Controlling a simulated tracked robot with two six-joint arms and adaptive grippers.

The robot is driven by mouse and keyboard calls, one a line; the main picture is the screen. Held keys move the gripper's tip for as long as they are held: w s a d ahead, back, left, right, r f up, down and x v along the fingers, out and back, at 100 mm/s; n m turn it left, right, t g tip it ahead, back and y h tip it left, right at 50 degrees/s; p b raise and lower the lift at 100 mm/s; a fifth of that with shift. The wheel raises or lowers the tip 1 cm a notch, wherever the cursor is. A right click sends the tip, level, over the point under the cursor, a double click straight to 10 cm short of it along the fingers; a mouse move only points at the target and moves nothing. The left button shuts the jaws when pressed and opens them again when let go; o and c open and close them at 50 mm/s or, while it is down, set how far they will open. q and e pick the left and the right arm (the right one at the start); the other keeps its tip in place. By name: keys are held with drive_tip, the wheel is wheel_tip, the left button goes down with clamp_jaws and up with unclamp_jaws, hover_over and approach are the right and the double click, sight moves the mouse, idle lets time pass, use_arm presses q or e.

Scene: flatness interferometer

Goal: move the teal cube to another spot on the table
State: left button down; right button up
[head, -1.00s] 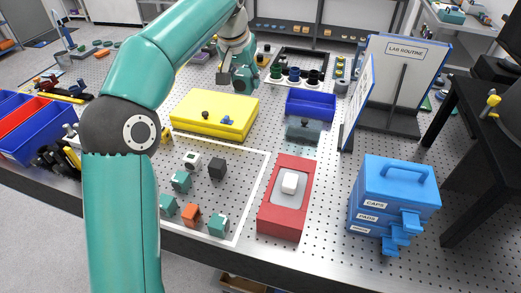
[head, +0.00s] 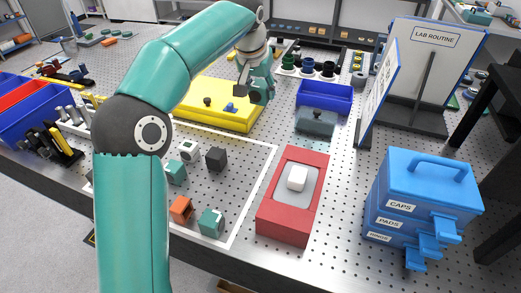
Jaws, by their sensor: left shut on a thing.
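Teal cubes lie inside the white-outlined area at the front left: one (head: 175,172) at the back and one (head: 211,222) near the front line. My left arm covers part of this area, so other cubes may be hidden. My left gripper (head: 241,92) is above the yellow box (head: 208,113), near its right end. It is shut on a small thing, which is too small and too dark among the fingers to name. My right gripper is not in view.
An orange cube (head: 181,210), a black cube (head: 216,159) and a white cube (head: 188,150) share the outlined area. A red block (head: 276,226), a blue tray (head: 324,104) and blue drawers (head: 425,185) stand to the right. Perforated table is clear between them.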

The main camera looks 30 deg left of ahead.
use_arm(q)
wheel_tip(320, 180, down, 12)
drive_tip(key=shift+f+b, duration=0.25)
drive_tip(key=shift+b, duration=0.5)
drive_tip(key=shift+f, duration=2.75)
drive_tip(key=c, duration=0.6)
unclamp_jaws()
drive_tip(key=v, duration=1.2)
